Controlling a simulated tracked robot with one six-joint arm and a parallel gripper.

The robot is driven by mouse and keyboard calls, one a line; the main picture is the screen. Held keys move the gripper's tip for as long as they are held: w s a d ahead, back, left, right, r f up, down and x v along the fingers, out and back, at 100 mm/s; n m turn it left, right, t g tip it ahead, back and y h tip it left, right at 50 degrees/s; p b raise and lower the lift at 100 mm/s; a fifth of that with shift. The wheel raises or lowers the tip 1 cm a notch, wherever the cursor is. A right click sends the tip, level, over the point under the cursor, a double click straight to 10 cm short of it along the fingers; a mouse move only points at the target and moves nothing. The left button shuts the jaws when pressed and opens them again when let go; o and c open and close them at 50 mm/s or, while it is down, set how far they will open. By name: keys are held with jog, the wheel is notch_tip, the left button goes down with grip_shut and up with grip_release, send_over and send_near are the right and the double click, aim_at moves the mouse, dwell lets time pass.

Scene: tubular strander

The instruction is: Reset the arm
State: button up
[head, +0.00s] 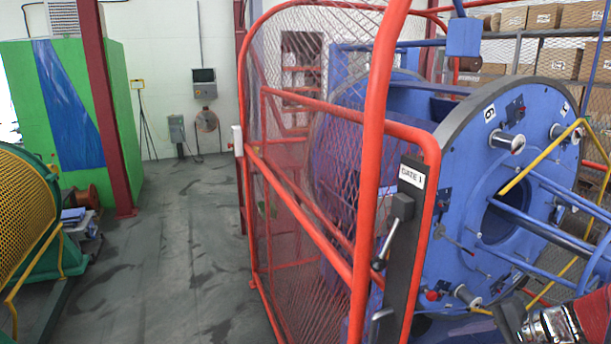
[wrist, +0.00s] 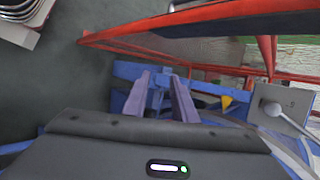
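My gripper (wrist: 160,92) shows in the wrist view as two pale purple fingers in front of its dark grey body. The fingers stand apart, and I see nothing held between them. Blue machine parts show behind and between them; whether they touch anything is hard to tell. In the head view, part of my arm (head: 560,326), red, black and silver, shows at the bottom right corner, close to the blue strander (head: 460,215). The fingertips cannot be made out in the head view.
A red mesh guard with a gate marked GATE 1 (head: 412,177) and a black lever handle (head: 392,228) stands before the strander. A yellow tube frame (head: 540,160) is at the right. The grey floor (head: 170,260) is clear between guard and green machine (head: 58,120).

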jog(key=s+a+r+n+h, duration=0.3)
jog(key=s+a+r+n, duration=0.2)
jog(key=s+a, duration=0.3)
jog(key=s+a+r+n+h, duration=0.3)
jog(key=s+a+n, duration=0.4)
jog(key=a, duration=0.6)
jog(key=shift+s+a+r+n+g, duration=0.3)
jog(key=shift+s+a+r+g, duration=0.1)
jog(key=shift+s+r, duration=0.55)
jog(key=shift+d+f, duration=0.1)
